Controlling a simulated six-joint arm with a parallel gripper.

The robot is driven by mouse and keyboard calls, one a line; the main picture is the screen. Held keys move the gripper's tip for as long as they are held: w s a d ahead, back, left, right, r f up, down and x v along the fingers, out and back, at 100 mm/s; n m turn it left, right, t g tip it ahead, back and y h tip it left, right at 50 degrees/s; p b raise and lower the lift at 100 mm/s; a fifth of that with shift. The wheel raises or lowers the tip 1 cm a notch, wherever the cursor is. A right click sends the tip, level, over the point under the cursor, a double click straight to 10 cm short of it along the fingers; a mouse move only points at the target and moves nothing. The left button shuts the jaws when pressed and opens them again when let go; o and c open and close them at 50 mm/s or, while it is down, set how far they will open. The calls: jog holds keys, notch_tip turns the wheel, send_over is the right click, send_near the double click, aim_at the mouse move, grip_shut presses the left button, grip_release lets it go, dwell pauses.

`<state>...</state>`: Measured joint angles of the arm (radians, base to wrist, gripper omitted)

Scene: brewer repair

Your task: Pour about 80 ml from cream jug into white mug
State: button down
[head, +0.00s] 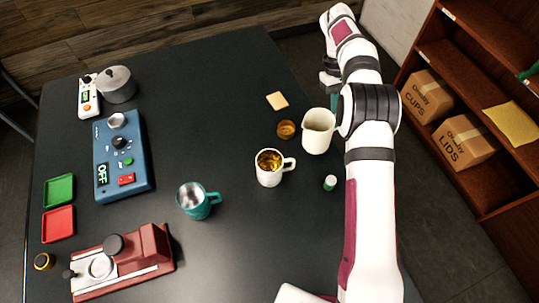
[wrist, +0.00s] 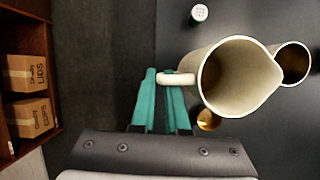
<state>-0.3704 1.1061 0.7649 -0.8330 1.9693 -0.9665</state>
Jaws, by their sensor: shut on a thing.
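The cream jug (head: 318,133) stands or hovers upright at the right of the black table, beside my arm; I cannot tell whether it touches the table. In the wrist view the jug (wrist: 223,78) shows its open mouth, its spout toward the right, and no clear liquid level. My gripper (wrist: 174,82) has its teal fingers shut on the jug's handle; in the head view the arm mostly hides it. The white mug (head: 268,174) stands left of and nearer than the jug, with amber-brown liquid inside. The mug (wrist: 293,64) is partly hidden behind the jug's spout in the wrist view.
A small amber cup (head: 286,130) sits close to the jug, a tan square (head: 277,101) behind it. A teal mug (head: 198,201) is left of the white mug. The back middle of the table is clear.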

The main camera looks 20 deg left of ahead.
jog(key=shift+w+d+f+g+y, duration=0.15)
jog(key=shift+w+f+g+y, duration=0.1)
jog(key=shift+f+g+y, duration=0.05)
jog(key=shift+p, duration=0.3)
